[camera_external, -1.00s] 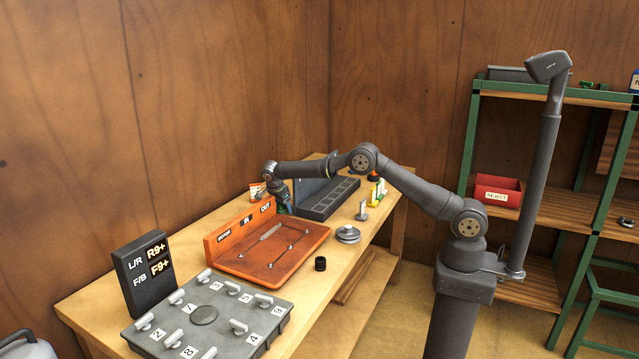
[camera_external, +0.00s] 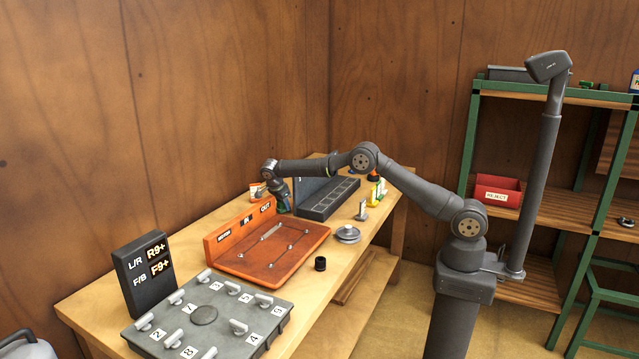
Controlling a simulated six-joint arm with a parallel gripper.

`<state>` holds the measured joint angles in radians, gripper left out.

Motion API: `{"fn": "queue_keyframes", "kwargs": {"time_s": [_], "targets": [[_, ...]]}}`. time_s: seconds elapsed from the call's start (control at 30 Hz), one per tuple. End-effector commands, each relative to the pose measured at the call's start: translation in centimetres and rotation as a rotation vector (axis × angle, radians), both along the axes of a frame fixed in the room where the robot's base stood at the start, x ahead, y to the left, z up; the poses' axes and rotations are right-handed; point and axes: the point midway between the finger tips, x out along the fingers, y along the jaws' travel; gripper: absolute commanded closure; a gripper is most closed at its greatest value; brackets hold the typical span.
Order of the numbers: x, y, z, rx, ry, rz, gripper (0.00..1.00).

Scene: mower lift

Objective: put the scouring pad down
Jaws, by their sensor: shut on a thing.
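My gripper (camera_external: 283,205) points down behind the right part of the orange tray's back wall, left of the dark grey compartment box. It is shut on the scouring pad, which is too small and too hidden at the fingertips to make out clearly. I cannot tell whether the pad touches the bench top.
The orange tray (camera_external: 305,238) stands in front of my gripper and the dark compartment box (camera_external: 327,207) beside it. A white-and-orange packet (camera_external: 257,190) stands close on the left. A grey weight (camera_external: 347,234) and black knob (camera_external: 320,263) sit near the bench's (camera_external: 200,237) front edge.

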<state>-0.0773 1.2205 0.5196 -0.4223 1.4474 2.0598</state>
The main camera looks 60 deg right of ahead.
Motion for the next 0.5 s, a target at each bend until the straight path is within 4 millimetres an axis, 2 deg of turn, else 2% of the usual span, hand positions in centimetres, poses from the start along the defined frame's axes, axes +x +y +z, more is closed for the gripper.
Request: {"fn": "queue_keyframes", "kwargs": {"time_s": [0.27, 0.5], "targets": [[0.1, 0.0, 4.5, 0.001, -0.005, 0.000, 0.86], [0.1, 0.0, 9.8, 0.000, -0.004, -0.001, 0.86]]}}
